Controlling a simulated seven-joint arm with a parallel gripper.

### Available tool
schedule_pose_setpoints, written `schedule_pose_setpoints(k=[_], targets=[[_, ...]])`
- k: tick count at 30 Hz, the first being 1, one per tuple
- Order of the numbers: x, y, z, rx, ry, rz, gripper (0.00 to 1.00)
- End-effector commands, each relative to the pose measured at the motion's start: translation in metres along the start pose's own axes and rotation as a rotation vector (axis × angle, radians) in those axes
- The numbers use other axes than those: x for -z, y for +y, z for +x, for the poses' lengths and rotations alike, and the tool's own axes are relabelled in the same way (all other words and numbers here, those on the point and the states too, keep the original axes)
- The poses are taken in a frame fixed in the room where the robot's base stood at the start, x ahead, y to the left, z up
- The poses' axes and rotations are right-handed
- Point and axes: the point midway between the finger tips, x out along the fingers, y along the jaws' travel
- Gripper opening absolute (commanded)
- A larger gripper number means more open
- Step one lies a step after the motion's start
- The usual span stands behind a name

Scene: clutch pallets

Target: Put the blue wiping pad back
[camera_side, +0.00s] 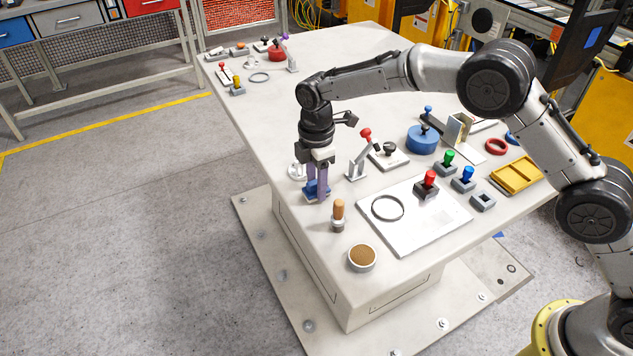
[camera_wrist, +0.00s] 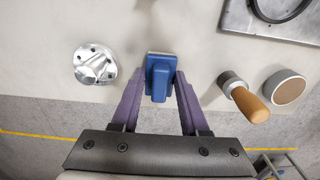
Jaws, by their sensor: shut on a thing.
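The blue wiping pad (camera_side: 314,193) is between the two purple fingers of my gripper (camera_side: 319,184), near the left front edge of the table. In the wrist view the pad (camera_wrist: 159,66) has a raised blue grip on top, and the fingertips of my gripper (camera_wrist: 161,80) close on this grip from both sides. The gripper points down. The pad is at or just above the tabletop; I cannot tell whether it touches.
A silver flanged part (camera_wrist: 95,64) is left of the pad in the wrist view. A wooden-handled tool (camera_side: 338,215) and a round brown-topped pot (camera_side: 362,257) stand to its right. A red-knobbed lever (camera_side: 358,160) and a light plate (camera_side: 415,215) with a black ring are close by.

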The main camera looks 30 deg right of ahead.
Motion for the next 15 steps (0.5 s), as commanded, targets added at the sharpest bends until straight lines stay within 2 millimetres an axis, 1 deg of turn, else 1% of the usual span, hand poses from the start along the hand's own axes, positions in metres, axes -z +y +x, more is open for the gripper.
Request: schedule_pose_setpoints(k=[4, 5, 9, 10, 15], targets=[[0.0, 0.0, 0.0025, 0.0, 0.0, 0.0, 0.0], [0.0, 0.0, 0.0029, 0.0, 0.0, 0.0, 0.46], [0.0, 0.0, 0.0026, 0.0, 0.0, 0.0, 0.71], [0.0, 0.0, 0.0026, 0.0, 0.0, 0.0, 0.74], [0.0, 0.0, 0.0026, 0.0, 0.0, 0.0, 0.74]])
